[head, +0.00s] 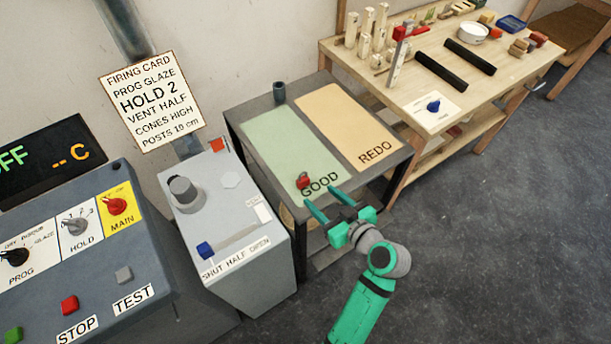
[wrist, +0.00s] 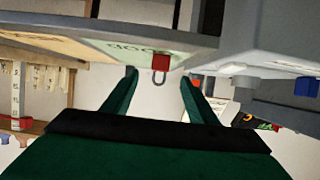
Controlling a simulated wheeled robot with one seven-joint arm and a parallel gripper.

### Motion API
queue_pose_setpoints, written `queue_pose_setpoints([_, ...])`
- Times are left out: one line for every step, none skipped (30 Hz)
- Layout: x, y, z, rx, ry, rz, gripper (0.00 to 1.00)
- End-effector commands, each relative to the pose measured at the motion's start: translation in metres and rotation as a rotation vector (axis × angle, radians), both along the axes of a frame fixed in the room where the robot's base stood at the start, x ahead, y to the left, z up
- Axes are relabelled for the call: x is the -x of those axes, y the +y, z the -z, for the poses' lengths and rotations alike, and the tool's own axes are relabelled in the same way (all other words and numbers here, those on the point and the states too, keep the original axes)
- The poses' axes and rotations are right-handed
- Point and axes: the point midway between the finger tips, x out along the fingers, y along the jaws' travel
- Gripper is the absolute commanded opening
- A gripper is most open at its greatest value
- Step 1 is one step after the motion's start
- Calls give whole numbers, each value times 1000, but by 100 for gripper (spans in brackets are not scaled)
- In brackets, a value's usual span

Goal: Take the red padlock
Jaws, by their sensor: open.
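The red padlock (head: 303,181) lies on the green GOOD mat (head: 287,147) near the front edge of the dark table. In the wrist view the padlock (wrist: 160,62) shows its red body and grey shackle, near the table's edge and between the lines of my fingers. My gripper (head: 327,197) is open and empty, just in front of and to the right of the padlock in the head view. Its fingers (wrist: 158,80) are spread in the wrist view, and the padlock appears beyond them. I see no contact between them.
An orange REDO mat (head: 345,118) lies beside the green one, with a dark cup (head: 279,92) at the table's back corner. A grey vent box (head: 240,255) stands close to the left. A wooden bench (head: 405,85) with blocks and black bars stands to the right.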

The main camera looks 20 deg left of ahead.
Motion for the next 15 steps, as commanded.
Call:
queue_pose_setpoints([-2,4,0,0,-3,-9,53])
queue_pose_setpoints([-4,7,0,-1,-4,-13,53])
queue_pose_setpoints([-7,12,2,-1,-3,-16,53])
queue_pose_setpoints([-9,16,4,-1,-3,-17,53])
queue_pose_setpoints([-12,19,6,-1,-3,-17,53])
queue_pose_setpoints([-15,24,8,0,-3,-16,53])
queue_pose_setpoints([-18,27,10,-1,-2,-15,53])
queue_pose_setpoints([-20,30,12,-1,-2,-16,53])
queue_pose_setpoints([-23,34,13,-2,-3,-16,53])
queue_pose_setpoints([-25,36,14,-1,-3,-15,53])
queue_pose_setpoints([-27,38,16,-1,-3,-14,53])
queue_pose_setpoints([-29,40,17,0,-3,-13,53])
queue_pose_setpoints([-30,41,18,-1,-3,-12,53])
queue_pose_setpoints([-31,42,18,0,-3,-12,53])
queue_pose_setpoints([-32,43,19,0,-4,-11,53])
